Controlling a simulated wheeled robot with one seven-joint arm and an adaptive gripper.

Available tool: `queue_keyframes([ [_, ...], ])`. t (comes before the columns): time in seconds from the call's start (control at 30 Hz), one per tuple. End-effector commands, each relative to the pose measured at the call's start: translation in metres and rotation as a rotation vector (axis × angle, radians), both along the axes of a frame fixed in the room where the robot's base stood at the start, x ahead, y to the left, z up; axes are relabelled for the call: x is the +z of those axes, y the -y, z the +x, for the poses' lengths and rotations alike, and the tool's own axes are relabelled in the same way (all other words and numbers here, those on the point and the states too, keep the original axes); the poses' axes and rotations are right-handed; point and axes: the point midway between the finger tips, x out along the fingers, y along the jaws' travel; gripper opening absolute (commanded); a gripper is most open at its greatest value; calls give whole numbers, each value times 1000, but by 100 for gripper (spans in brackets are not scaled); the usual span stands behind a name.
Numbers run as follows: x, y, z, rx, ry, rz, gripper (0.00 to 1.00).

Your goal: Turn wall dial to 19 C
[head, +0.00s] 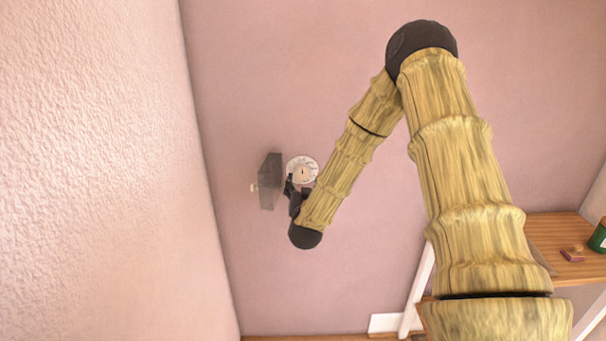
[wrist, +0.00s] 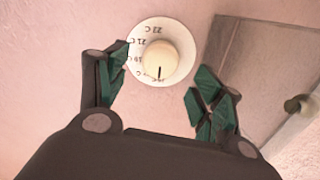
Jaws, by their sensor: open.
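The wall dial (head: 302,163) is a round white plate with a cream knob, on the pink wall. In the wrist view the dial plate (wrist: 146,24) carries temperature marks, upside down; 22 C and 21 C are near the top and left, and what looks like 19 C is lower left. The knob (wrist: 158,52) has a dark line pointing down in the picture, near a partly hidden mark. My gripper (wrist: 160,90) is open, its green-padded fingers on either side of the knob and apart from it.
A grey box (head: 270,181) with a small pale knob sticks out of the wall left of the dial; it also shows beside my right finger in the wrist view (wrist: 262,50). A wooden surface (head: 565,235) at the right holds a green container (head: 598,238) and a small red item (head: 572,254).

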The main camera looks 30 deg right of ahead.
Motion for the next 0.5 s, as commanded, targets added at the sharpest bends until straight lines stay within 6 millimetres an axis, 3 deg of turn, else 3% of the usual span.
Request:
queue_keyframes([
  [0.2, 2, 17, 28, 0, 1, -1, 67],
  [0.5, 0, 28, 46, 1, 0, 1, 67],
])
